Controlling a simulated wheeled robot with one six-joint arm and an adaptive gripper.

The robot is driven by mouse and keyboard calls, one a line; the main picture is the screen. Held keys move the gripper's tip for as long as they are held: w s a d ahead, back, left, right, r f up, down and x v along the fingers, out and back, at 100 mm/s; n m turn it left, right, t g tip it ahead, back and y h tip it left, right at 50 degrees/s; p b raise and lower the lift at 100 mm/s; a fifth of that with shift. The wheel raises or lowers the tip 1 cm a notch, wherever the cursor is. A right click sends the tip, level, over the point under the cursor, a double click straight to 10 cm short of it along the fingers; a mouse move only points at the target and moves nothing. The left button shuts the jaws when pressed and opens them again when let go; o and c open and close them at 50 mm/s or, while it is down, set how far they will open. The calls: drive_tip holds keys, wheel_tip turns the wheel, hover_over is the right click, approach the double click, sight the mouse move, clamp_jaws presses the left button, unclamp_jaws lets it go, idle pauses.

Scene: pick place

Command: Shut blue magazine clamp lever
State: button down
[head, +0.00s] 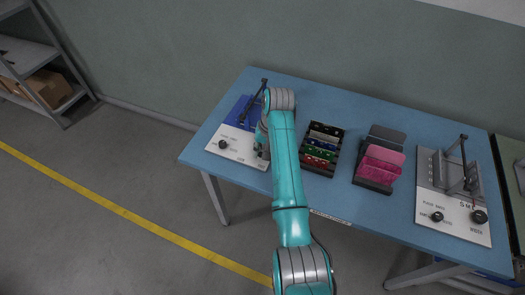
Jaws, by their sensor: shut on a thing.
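The blue magazine clamp (238,108) stands at the left end of the table, behind a white panel (231,151). A black lever (256,101) rises at a slant beside the blue part, with its dark top end up and toward the back. My arm hides the area just right of the clamp.
A black knob (223,144) sits on the white panel. A black rack (322,150) of coloured pieces stands right of my arm. Beyond it are a holder with pink pieces (380,165) and a grey clamp station (451,185). Blue tabletop (345,108) is clear at the back.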

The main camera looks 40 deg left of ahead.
drive_tip(key=m, duration=0.2)
drive_tip(key=s+a+m, duration=0.1)
drive_tip(key=shift+a+m+t, duration=0.15)
drive_tip(key=shift+m+t, duration=0.15)
drive_tip(key=shift+m, duration=0.1)
drive_tip(key=m, duration=0.1)
drive_tip(key=a+m, duration=0.1)
drive_tip(key=m, duration=0.1)
drive_tip(key=shift+s+a+m+t, duration=0.2)
drive_tip(key=shift+s+m+t, duration=0.1)
drive_tip(key=shift+m+t, duration=0.1)
drive_tip(key=m, duration=0.1)
drive_tip(key=a+m, duration=0.1)
drive_tip(key=m, duration=0.1)
drive_tip(key=shift+a+t, duration=0.2)
drive_tip(key=shift+t, duration=0.1)
drive_tip(key=shift+w+a+m, duration=0.1)
drive_tip(key=shift+a+m, duration=0.15)
drive_tip(key=shift+m, duration=0.45)
drive_tip(key=shift+a+m, duration=0.2)
drive_tip(key=shift+m, duration=0.5)
drive_tip(key=c, duration=1)
unclamp_jaws()
